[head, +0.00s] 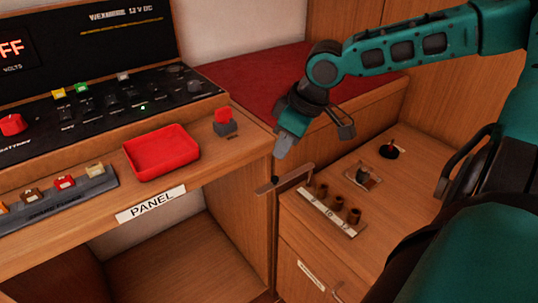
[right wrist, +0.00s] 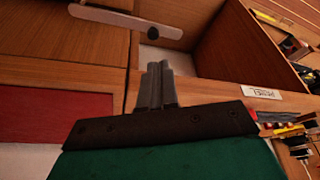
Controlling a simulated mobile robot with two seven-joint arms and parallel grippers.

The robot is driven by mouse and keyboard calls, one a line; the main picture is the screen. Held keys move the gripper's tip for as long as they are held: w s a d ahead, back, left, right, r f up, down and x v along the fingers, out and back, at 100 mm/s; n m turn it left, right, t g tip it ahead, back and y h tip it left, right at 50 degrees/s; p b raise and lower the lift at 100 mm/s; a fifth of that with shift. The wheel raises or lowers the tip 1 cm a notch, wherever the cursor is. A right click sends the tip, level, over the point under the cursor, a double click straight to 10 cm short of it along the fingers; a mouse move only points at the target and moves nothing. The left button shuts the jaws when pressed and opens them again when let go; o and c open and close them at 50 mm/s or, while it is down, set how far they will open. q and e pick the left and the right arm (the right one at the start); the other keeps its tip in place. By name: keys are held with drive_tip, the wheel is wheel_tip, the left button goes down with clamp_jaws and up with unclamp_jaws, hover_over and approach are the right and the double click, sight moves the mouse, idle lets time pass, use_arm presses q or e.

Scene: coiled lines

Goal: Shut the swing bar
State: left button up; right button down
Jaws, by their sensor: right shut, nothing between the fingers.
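The swing bar (head: 296,176) is a flat grey metal bar with a dark round knob. In the head view it slants across the corner between the panel desk and the right-hand counter. In the right wrist view the bar (right wrist: 115,17) is at the top left, its knob near the right end. My right gripper (head: 280,155) points down just above the bar, close to the knob. Its fingers (right wrist: 157,70) are together and empty, and a gap shows between them and the bar. I cannot tell whether the bar is latched. My left gripper is not in view.
A red tray (head: 161,170), a red-topped block (head: 224,122) and a PANEL label (head: 151,204) are on the desk. Several brown pegs (head: 338,203) on a white strip and a lever (head: 364,177) stand on the right counter (head: 425,190). A red cushion (head: 252,78) lies behind.

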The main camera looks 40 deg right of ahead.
drive_tip(key=r, duration=0.2)
drive_tip(key=b, duration=0.5)
hover_over(287, 175)
drive_tip(key=a, duration=0.4)
drive_tip(key=f, duration=0.8)
drive_tip(key=shift+w+a, duration=0.1)
drive_tip(key=shift+w, duration=0.25)
drive_tip(key=shift+x, duration=0.95)
drive_tip(key=shift+r, duration=0.1)
